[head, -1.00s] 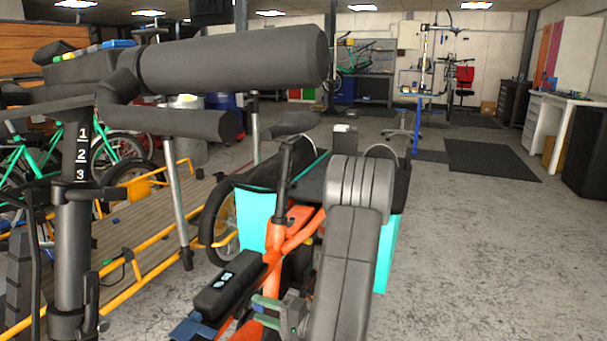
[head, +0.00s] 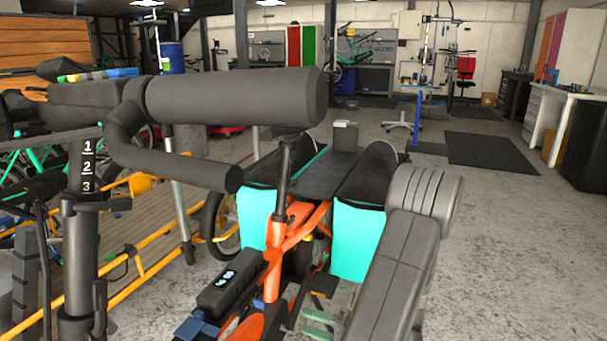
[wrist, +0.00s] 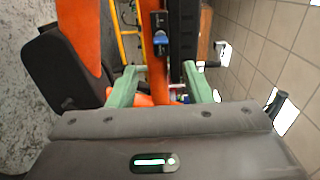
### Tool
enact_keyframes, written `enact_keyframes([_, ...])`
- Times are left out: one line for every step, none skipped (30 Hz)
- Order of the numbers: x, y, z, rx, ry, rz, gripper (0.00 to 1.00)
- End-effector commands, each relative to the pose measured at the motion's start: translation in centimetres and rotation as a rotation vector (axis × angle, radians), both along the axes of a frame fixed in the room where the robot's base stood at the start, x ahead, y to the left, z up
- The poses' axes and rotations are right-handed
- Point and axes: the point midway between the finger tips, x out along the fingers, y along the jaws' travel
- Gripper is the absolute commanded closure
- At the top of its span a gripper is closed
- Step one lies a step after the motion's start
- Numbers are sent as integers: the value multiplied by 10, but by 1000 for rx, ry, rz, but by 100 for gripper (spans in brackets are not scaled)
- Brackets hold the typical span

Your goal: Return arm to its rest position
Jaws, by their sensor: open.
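My gripper (wrist: 160,82) is open, with its two green fingers spread apart in the wrist view. In the head view my gripper (head: 318,326) is low at the bottom middle, partly cut off, beside the orange bike frame (head: 295,240). In the wrist view, the orange frame (wrist: 156,78) shows beyond and between the fingers; I cannot tell how far off it is. No object shows held. My grey arm link (head: 400,262) slants down the right of the bike.
A black battery (head: 230,283) sits on the orange bike, close left of my gripper. Turquoise side panels (head: 358,243) are behind my arm. Open concrete floor (head: 510,240) lies to the right.

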Motion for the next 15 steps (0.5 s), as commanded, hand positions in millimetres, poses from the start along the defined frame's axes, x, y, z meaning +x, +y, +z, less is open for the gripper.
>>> enact_keyframes([-3, -8, 2, -1, 0, -3, 55])
enact_keyframes([-5, -12, 2, 0, 1, -4, 55])
enact_keyframes([-1, -2, -2, 0, 0, 4, 55])
enact_keyframes([0, 3, -2, 0, -1, 5, 55])
enact_keyframes([2, 8, -2, 0, -1, 5, 55])
enact_keyframes([4, 14, -2, 0, 0, 6, 55])
enact_keyframes([6, 18, -2, 1, 0, 6, 55])
enact_keyframes([8, 22, -2, 0, 0, 5, 55])
enact_keyframes([10, 28, -2, 0, -1, 6, 55])
enact_keyframes([12, 32, -2, 0, -1, 4, 55])
enact_keyframes([14, 37, -2, -1, -2, 5, 55])
enact_keyframes([17, 43, -2, 0, -1, 5, 55])
enact_keyframes([19, 48, -2, 0, -1, 5, 55])
enact_keyframes([20, 53, -2, 0, -1, 6, 55])
enact_keyframes([23, 59, -2, 0, 0, 5, 55])
